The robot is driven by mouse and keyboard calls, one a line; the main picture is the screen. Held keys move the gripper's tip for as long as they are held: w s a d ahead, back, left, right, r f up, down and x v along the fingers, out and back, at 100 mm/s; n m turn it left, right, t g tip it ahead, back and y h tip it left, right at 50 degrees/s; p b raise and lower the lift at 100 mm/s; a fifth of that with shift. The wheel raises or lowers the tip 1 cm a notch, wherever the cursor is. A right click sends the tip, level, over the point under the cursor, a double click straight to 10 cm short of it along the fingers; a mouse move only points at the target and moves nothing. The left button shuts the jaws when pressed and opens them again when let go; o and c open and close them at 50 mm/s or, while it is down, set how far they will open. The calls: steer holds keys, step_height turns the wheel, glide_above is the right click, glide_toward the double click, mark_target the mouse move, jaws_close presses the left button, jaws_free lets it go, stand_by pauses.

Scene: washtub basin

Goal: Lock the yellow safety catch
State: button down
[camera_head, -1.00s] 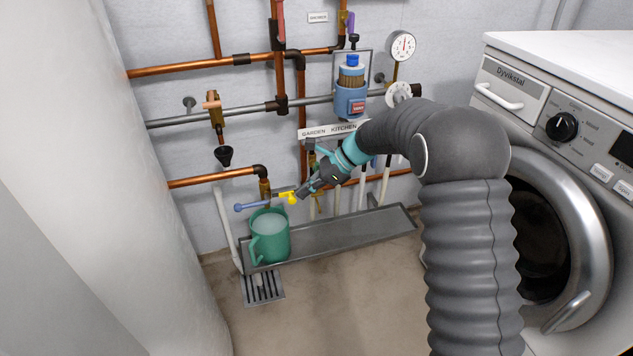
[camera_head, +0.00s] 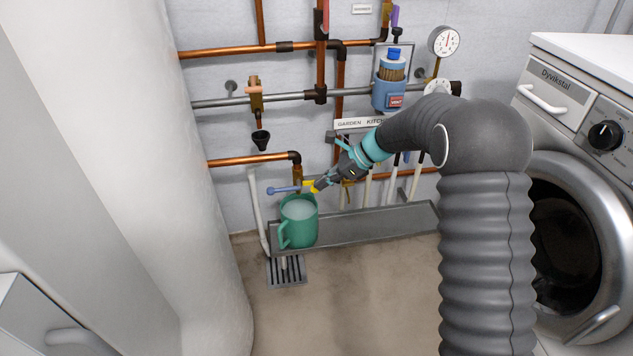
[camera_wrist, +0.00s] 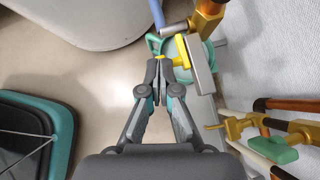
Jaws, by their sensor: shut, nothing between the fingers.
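The yellow safety catch (camera_head: 308,187) is on the valve above the green jug, beside the blue lever handle (camera_head: 284,190). In the wrist view the catch (camera_wrist: 181,48) is just right of and beyond my fingertips. My gripper (camera_head: 319,185) is shut and empty, its tips at the right side of the catch and partly hiding it. In the wrist view my gripper (camera_wrist: 163,64) has its fingers together, with a small yellow bit at the tips; I cannot tell whether they touch the catch.
The green jug (camera_head: 298,225), full of pale liquid, stands on the left end of the metal trough (camera_head: 370,226). Copper pipes (camera_head: 240,160) and a black funnel (camera_head: 261,140) are close by on the wall. A washing machine (camera_head: 570,90) is on the right. The floor in front is clear.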

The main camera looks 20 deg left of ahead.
steer(key=p+v, duration=0.3)
steer(key=v, duration=1.1)
stand_by(0.4)
steer(key=s+d+f+n+h, duration=0.4)
steer(key=s+d+f+n, duration=0.15)
steer(key=d+n, duration=0.2)
steer(key=s+d+r+n+t+h, duration=0.1)
steer(key=s+d+r+n+t, duration=0.1)
steer(key=s+d+r, duration=0.3)
steer(key=s+d+r+n+t+h, duration=0.2)
steer(key=s+d+r, duration=0.3)
steer(key=s, duration=0.9)
steer(key=s+d+r+n+t+h, duration=0.2)
steer(key=s+d+r+n+t, duration=0.1)
steer(key=s+d, duration=0.4)
steer(key=shift+s+r+n+t, duration=0.3)
steer(key=shift+s+r+n, duration=0.15)
steer(key=shift+s+r, duration=0.75)
